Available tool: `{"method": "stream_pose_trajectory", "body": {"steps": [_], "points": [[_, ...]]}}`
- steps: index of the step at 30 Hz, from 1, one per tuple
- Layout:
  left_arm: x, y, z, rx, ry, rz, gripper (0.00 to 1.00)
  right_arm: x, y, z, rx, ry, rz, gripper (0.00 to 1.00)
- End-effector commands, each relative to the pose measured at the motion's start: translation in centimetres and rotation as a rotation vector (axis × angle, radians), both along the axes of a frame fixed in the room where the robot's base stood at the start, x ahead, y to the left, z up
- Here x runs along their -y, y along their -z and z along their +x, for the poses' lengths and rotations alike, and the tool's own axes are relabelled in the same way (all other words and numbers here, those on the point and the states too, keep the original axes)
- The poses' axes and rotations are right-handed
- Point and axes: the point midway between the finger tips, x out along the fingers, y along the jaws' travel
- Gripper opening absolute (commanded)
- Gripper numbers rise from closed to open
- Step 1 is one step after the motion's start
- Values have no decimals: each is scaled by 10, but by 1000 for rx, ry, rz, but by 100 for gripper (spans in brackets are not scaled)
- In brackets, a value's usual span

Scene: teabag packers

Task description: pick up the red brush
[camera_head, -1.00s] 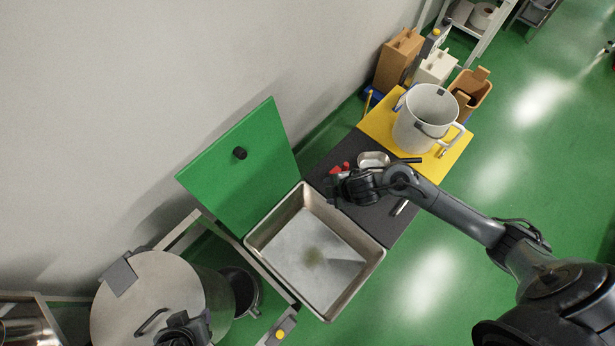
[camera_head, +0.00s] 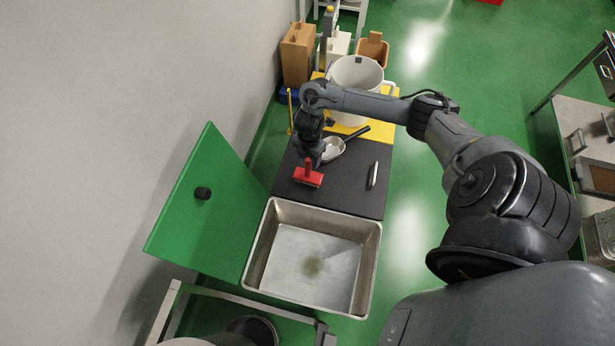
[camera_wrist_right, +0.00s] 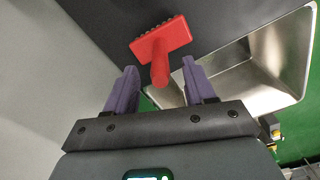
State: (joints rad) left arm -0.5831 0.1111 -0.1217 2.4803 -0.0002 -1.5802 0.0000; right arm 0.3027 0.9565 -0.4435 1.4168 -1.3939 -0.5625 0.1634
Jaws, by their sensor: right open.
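The red brush (camera_head: 308,174) lies on the dark grey mat (camera_head: 340,190), just behind the metal basin. My right gripper (camera_head: 312,158) is above it at the brush's handle end. In the right wrist view the red brush (camera_wrist_right: 161,45) shows ahead, with its handle pointing back toward the gap between the fingers. The right gripper (camera_wrist_right: 158,85) is open, with its two purple fingers apart and nothing held between them. My left gripper is not in view.
A metal basin (camera_head: 262,232) stands in front of the mat. A silver tool (camera_head: 373,174) lies to the brush's right, and a scoop (camera_head: 335,147) lies behind. A large white pitcher (camera_head: 352,72) stands at the back.

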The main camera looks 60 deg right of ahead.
Motion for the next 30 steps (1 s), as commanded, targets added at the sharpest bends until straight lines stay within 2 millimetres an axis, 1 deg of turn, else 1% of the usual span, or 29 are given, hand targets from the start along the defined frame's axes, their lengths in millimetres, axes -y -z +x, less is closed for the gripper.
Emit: {"method": "stream_pose_trajectory", "body": {"steps": [4, 12, 16, 23, 26, 30], "points": [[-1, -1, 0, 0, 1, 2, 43, -2, 11, 0, -2, 0, 1, 54], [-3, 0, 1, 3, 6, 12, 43, -4, 45, 1, -1, 0, 0, 54], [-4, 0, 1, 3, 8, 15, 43, -4, 51, 1, 0, -2, -1, 54], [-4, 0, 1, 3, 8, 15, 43, -4, 52, 1, 1, -2, -1, 54], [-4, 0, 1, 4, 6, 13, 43, -4, 52, 1, 1, -2, -1, 40], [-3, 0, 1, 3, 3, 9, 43, -4, 52, 1, 1, -2, -1, 19]]}}
